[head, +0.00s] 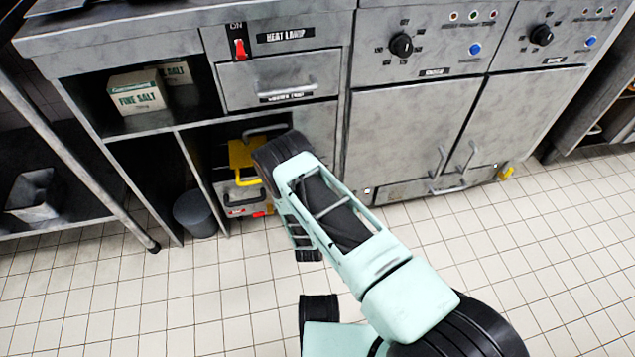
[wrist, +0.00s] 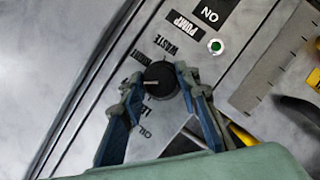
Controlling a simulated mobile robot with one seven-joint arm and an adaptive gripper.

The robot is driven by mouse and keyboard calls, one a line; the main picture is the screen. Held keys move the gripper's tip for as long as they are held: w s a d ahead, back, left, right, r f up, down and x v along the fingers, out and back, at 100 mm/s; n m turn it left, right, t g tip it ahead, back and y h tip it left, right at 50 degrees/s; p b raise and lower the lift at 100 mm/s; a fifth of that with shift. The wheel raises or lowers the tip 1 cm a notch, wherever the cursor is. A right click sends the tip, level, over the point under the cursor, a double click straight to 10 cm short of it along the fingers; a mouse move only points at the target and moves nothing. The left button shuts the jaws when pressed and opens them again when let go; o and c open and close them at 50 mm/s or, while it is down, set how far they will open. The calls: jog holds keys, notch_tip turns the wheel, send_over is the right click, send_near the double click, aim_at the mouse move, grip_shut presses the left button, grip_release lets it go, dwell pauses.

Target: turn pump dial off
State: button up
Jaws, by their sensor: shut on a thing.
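The round black dial (wrist: 161,82) sits on a grey metal panel (wrist: 105,90) in the wrist view. It carries a pale pointer line directed roughly left. Printed words surround it, with WASTE above and OIL at the lower left; some others are partly covered. A PUMP label (wrist: 185,25) and an ON label lie up and to the right, near a lit green lamp (wrist: 216,46). My gripper (wrist: 160,86) is shut on the dial, one blue-padded finger at each side. In the head view my arm hides the dial and my fingers.
My arm reaches into a low bay under the counter, holding grey equipment with a yellow part (head: 240,154). A dark bin (head: 196,213) stands at its left. Cupboard doors (head: 410,130) stand at the right. The tiled floor (head: 240,310) in front is clear.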

jog(key=shift+w+a+r, duration=0.2)
jog(key=shift+w+r, duration=0.05)
jog(key=shift+w, duration=0.15)
jog(key=o, duration=1.2)
jog(key=shift+c, duration=0.2)
jog(key=shift+f, duration=0.1)
jog(key=shift+s, duration=0.2)
jog(key=v, duration=0.7)
jog(key=shift+s, duration=0.15)
jog(key=shift+d, duration=0.1)
